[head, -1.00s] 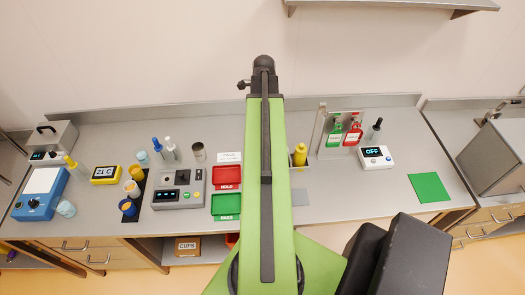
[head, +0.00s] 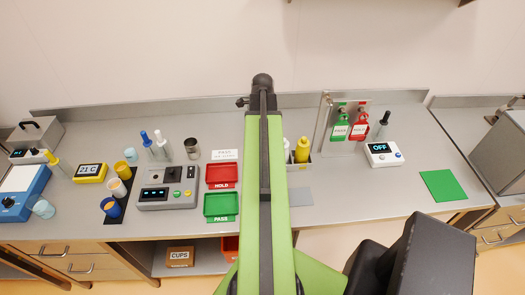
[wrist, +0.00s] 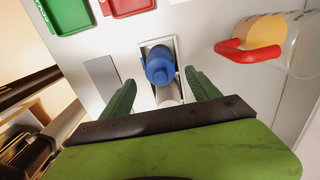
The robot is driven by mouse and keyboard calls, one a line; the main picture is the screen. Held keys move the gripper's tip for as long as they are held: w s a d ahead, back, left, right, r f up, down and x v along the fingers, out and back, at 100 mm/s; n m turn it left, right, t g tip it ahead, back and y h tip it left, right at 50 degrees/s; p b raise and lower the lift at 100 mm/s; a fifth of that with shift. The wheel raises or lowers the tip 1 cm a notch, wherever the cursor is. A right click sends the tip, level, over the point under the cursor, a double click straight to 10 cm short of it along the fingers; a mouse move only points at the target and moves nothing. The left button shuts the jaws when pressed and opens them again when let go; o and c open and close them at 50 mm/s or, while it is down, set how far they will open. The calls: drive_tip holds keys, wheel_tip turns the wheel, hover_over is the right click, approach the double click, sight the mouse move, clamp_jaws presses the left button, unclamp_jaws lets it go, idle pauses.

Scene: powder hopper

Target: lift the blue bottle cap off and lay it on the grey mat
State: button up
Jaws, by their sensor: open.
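The blue bottle cap (wrist: 160,68) shows in the wrist view on a pale bottle, which sits in a small square holder (wrist: 143,46). My gripper (wrist: 160,80) is open, with one green finger on each side of the bottle, nearer the camera than the cap. No contact with the cap can be seen. The grey mat (wrist: 102,76) lies flat and bare to the left of the holder. In the head view the grey mat (head: 300,196) is partly behind my arm, and the capped bottle cannot be made out there.
Red (head: 222,174) and green (head: 221,206) trays lie left of my arm. A yellow bottle (head: 302,151) stands just right of it.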

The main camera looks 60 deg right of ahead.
wheel_tip(320, 180, down, 3)
drive_tip(key=shift+r+b, duration=0.15)
drive_tip(key=shift+b, duration=0.5)
drive_tip(key=shift+r, duration=0.2)
drive_tip(key=c, duration=1.4)
drive_tip(key=r+p, duration=0.2)
drive_tip(key=p, duration=0.1)
drive_tip(key=s+r+p, duration=0.1)
drive_tip(key=r+p, duration=0.2)
drive_tip(key=shift+r, duration=0.25)
drive_tip(key=s+r+p, duration=0.5)
drive_tip(key=s, duration=0.5)
drive_tip(key=shift+s+a+r, duration=0.15)
drive_tip(key=shift+s+r, duration=0.1)
drive_tip(key=shift+s, duration=0.15)
